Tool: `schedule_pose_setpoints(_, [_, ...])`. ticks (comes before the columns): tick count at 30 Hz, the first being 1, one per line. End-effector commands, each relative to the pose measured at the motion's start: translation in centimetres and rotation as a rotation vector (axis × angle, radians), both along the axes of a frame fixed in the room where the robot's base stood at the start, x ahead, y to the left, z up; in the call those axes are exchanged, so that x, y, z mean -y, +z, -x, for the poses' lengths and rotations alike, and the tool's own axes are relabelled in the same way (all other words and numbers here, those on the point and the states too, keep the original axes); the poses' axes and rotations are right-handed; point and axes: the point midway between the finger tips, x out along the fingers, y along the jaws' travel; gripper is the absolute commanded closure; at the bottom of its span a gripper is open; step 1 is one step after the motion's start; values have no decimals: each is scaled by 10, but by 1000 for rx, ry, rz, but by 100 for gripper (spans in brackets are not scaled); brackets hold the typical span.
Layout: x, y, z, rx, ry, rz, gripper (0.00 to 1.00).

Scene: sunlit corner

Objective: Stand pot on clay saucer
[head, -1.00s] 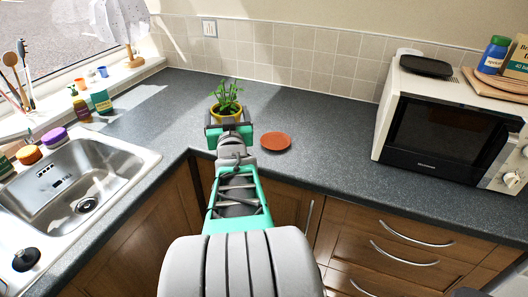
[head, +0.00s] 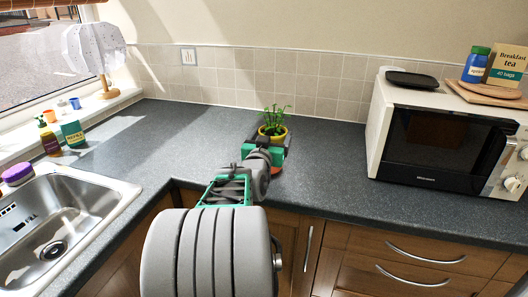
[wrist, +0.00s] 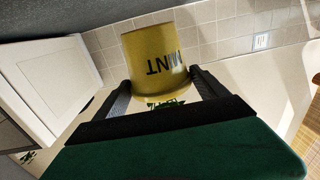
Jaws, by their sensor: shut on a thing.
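The pot (head: 273,133) is yellow with a leafy green plant and sits upright in my gripper (head: 266,148). In the wrist view the pot (wrist: 158,55) appears upside down, with the word MINT on its side, between the two dark fingers of my gripper (wrist: 160,82), which are shut on it. The clay saucer (head: 293,168) is a flat orange-red disc on the counter, just below the gripper in the head view and partly hidden by it. The pot shows above and slightly left of the saucer there; its height over the saucer is hard to tell.
A microwave (head: 445,140) stands on the grey counter (head: 200,125) to the right, with a tea box and jar on top. A sink (head: 65,215) is at the left, with bottles (head: 50,140) behind it. The tiled wall (head: 235,75) closes the back.

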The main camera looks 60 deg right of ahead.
Motion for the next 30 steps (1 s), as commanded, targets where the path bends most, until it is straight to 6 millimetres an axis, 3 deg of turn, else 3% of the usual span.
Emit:
schedule_pose_setpoints(8, [7,-30,-27,0,5,5,76])
schedule_pose_setpoints(13, [7,-58,-27,1,3,5,76])
schedule_pose_setpoints(24, [6,-62,-27,3,4,8,76])
schedule_pose_setpoints(25, [6,-62,-26,2,4,4,15])
schedule_pose_setpoints(30, [6,-62,-26,2,4,4,1])
